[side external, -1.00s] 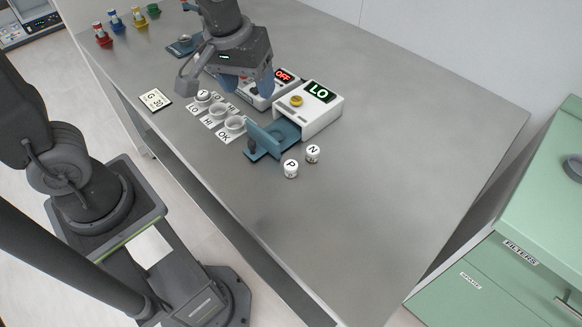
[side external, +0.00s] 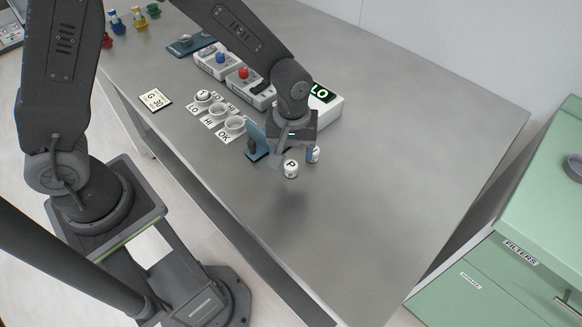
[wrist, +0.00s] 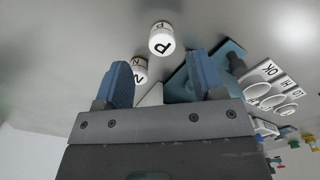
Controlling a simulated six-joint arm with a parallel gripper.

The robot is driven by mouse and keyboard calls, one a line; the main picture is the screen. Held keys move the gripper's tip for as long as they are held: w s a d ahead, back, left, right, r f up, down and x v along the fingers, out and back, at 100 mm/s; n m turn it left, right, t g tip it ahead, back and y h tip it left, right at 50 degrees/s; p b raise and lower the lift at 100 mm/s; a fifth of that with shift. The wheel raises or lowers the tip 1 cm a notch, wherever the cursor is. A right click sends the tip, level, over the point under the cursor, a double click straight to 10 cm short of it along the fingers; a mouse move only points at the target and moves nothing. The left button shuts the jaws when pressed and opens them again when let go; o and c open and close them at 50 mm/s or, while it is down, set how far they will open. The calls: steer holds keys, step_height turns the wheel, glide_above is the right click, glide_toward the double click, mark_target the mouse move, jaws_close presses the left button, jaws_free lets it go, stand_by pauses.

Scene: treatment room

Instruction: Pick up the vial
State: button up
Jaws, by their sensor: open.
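Two small white vials stand on the bench. The one marked P (side external: 291,169) is upright in front of my gripper (side external: 293,157). There, vial P (wrist: 161,45) shows beyond the gap between the fingertips, and vial N (wrist: 139,73) lies close beside the left finger, partly covered. I cannot tell the exact height of the fingers above the bench.
Labelled cups (side external: 235,124) sit further left, with a card (side external: 155,99) beyond. The bench front and right (side external: 400,190) are clear.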

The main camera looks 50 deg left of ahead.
mark_target(291, 165)
steer(key=shift+a+f, duration=0.2)
steer(key=shift+f, duration=2.65)
steer(key=c, duration=1)
